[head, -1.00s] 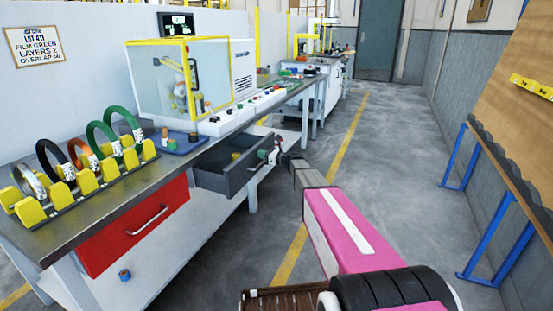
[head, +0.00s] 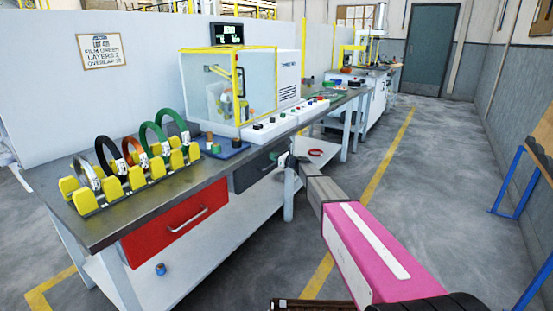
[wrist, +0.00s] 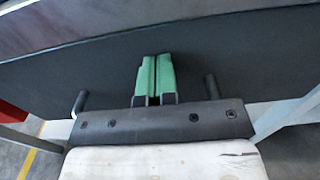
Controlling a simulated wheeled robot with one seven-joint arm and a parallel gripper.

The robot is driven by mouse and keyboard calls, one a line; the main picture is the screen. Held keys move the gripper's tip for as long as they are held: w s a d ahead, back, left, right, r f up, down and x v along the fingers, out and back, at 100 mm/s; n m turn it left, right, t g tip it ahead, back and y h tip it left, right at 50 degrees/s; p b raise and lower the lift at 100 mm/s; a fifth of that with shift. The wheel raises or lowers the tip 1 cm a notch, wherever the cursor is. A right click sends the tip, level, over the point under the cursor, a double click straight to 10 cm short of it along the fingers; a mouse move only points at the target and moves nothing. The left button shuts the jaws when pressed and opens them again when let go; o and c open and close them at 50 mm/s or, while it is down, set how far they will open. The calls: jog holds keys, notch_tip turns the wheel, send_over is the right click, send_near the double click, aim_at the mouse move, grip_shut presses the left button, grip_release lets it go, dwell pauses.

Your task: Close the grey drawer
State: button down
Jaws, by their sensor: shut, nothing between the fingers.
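The grey drawer (head: 250,172) sits under the bench top, right of the red drawer. Its front looks about flush with the bench edge and no interior shows in the head view. In the head view my gripper (head: 284,160) is small beside the drawer.
The red drawer (head: 172,226) is shut. The bench top (head: 120,215) carries a rack of coils, a blue tray (head: 225,148) and a yellow-framed machine (head: 230,85). The floor (head: 430,180) to the right is clear.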

jog(key=shift+w+a, duration=0.3)
jog(key=shift+a, duration=0.1)
jog(key=v, duration=1.5)
jog(key=s+d+f+n+g+h, duration=0.1)
jog(key=s+f+n+g+h, duration=0.15)
jog(key=s+n, duration=0.4)
jog(key=s+d+f+n+g+h, duration=0.2)
jog(key=s+f+n, duration=0.15)
jog(key=s, duration=0.65)
jog(key=s+d+f+n+g+h, duration=0.1)
jog(key=s+f+n+g+h, duration=0.2)
jog(key=s, duration=0.5)
jog(key=s+d+f+n+h, duration=0.2)
jog(key=s+d+n+h, duration=0.2)
jog(key=s, duration=0.5)
jog(key=s+d+f+n+g+h, duration=0.1)
jog(key=s+d+n+h, duration=0.3)
jog(key=s+d+n, duration=0.3)
jog(key=s+d, duration=0.1)
jog(key=s, duration=0.1)
jog(key=shift+s+d+f, duration=0.2)
jog(key=shift+s+f, duration=0.1)
jog(key=shift+f, duration=0.1)
jog(key=shift+g, duration=0.25)
